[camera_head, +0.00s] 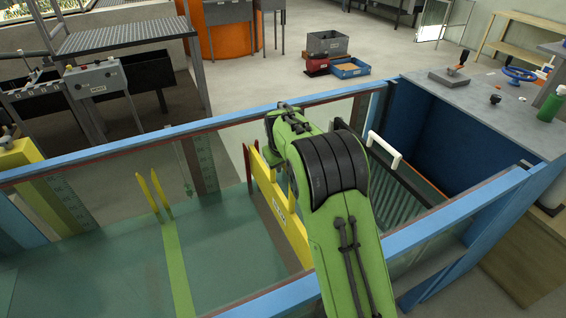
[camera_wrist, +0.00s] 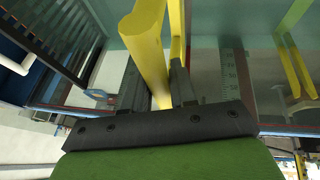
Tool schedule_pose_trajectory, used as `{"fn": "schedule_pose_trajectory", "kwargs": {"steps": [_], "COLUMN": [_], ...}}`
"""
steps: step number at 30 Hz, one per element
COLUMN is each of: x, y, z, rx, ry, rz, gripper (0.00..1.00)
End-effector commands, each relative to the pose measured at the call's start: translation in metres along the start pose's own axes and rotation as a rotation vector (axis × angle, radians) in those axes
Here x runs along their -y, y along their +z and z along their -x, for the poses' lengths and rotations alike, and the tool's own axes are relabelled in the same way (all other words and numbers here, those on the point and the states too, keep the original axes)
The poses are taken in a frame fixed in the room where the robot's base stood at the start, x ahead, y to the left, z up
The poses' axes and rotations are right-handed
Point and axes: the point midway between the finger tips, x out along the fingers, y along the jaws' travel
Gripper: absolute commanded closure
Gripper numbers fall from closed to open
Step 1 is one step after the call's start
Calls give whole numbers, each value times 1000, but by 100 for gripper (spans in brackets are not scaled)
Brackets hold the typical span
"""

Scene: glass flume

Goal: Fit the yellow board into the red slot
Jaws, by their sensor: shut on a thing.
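The yellow board (camera_head: 284,214) stands upright across the glass flume, partly hidden behind my green arm. It bears a small white label. In the wrist view my gripper (camera_wrist: 158,86) is shut on the board's yellow upper bar (camera_wrist: 148,42), with one dark finger on each side. The gripper's fingers are hidden in the head view. A dark red upright strip (camera_head: 248,164), seemingly part of the red slot, shows just left of the board's far end. The board is close beside it. I cannot tell whether its lower edge sits in the slot.
A yellow-green slot with two yellow posts (camera_head: 162,190) crosses the flume to the left. Blue rails (camera_head: 150,146) and glass walls border the channel.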

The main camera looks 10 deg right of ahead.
Motion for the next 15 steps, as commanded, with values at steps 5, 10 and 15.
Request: {"fn": "schedule_pose_trajectory", "kwargs": {"steps": [5,10,15], "x": [0,1,2], "y": [0,1,3], "z": [-3,-6,-9], "rx": [-6,-6,-6], "ry": [2,2,2], "rz": [-1,-1,-1], "gripper": [100,100,100]}}
